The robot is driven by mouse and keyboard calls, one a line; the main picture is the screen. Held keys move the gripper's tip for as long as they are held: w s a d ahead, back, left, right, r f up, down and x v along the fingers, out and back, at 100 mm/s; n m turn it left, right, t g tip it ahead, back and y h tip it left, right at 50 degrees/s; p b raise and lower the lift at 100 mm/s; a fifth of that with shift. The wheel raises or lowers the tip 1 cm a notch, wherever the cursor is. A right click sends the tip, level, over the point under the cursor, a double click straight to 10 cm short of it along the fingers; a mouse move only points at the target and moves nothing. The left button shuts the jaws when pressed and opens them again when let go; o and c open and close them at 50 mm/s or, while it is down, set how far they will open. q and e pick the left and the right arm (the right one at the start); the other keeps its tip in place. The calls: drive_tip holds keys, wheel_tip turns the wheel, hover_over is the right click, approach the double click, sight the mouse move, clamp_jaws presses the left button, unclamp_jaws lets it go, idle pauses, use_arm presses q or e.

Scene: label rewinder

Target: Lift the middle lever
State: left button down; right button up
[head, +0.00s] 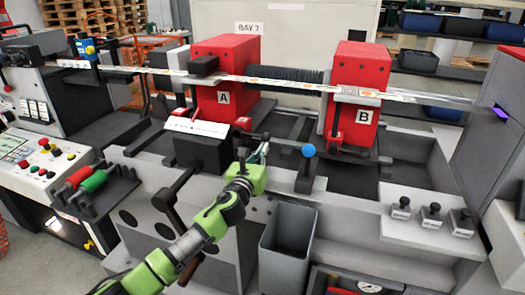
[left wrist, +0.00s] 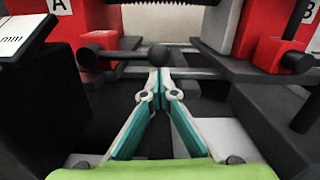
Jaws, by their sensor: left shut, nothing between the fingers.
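A lever with a blue ball knob (head: 308,150) stands upright between red unit A (head: 222,70) and red unit B (head: 355,90). Another lever, a dark bar with a black ball knob (left wrist: 158,55), lies level below unit A; I cannot tell which one is the middle lever. My left gripper (head: 262,148) is left of the blue knob, apart from it. In the left wrist view its fingertips (left wrist: 160,72) are together, empty, just in front of the black ball in the picture. I cannot tell whether they touch it. My right gripper is not in view.
A grey open bin (head: 287,240) stands in front of the machine. A dark box with a white top (head: 195,127) is left of my gripper. Red and green handles (head: 93,181) lie in a rack on the left. Several small knobs (head: 431,213) stand on the right panel.

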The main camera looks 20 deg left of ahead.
use_arm(q)
drive_tip(key=shift+r+n, duration=0.4)
drive_tip(key=shift+d+r+n+p, duration=0.1)
drive_tip(key=shift+r+n+p, duration=0.8)
drive_tip(key=shift+r+p, duration=0.2)
wheel_tip(320, 180, up, 3)
drive_tip(key=n+p, duration=0.3)
drive_tip(key=shift+n+y, duration=0.3)
drive_tip(key=shift+n, duration=0.1)
drive_tip(key=a+r+n+p, duration=0.4)
drive_tip(key=r+n+p, duration=0.1)
drive_tip(key=n, duration=0.3)
drive_tip(key=shift+a, duration=0.15)
drive_tip(key=shift+f, duration=0.1)
